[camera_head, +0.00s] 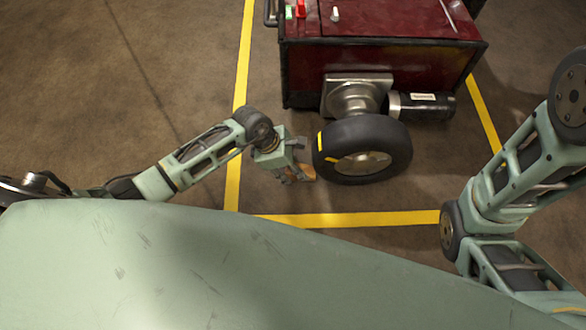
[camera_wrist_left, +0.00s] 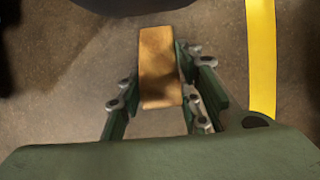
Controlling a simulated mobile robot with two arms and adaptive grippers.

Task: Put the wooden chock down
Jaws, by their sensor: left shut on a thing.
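My left gripper (camera_head: 297,176) is low beside the left side of a black wheel (camera_head: 385,135) in the head view. It is shut on the wooden chock (camera_wrist_left: 160,65), a tan block that shows between its two fingers in the left wrist view. In the head view only a small brown part of the chock (camera_head: 303,171) shows by the fingertips. I cannot tell whether the chock touches the floor or the wheel. My right arm shows at the right edge of the head view, but its gripper is out of view.
The wheel belongs to a dark red machine (camera_head: 385,65) with a metal hub and a black motor (camera_head: 422,105). Yellow floor lines (camera_head: 350,219) run around it. Bare concrete floor (camera_head: 130,80) lies open to the left.

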